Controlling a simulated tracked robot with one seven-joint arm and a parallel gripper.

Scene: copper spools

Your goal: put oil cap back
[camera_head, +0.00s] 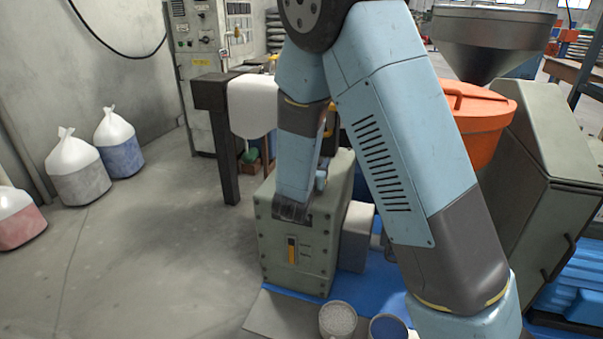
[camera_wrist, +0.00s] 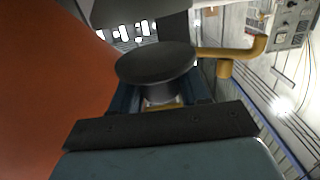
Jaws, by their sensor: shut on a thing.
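A dark round cap (camera_wrist: 155,63) with a short stem below it shows in the middle of the wrist view. My gripper (camera_wrist: 161,93) is shut on its stem, with a dark blue finger on each side. In the head view, my forearm and wrist hang in front of a grey-green metal box (camera_head: 292,262) with a sight gauge on its front. The fingers and cap cannot be made out there. The opening for the cap is not visible in either view.
A yellow pipe (camera_wrist: 226,62) is close to the right of the cap. An orange bin (camera_head: 478,125) stands right of my arm. Two tubs of pellets (camera_head: 338,320) (camera_head: 388,328) stand before the box. Bags (camera_head: 78,180) line the left wall; the left floor is clear.

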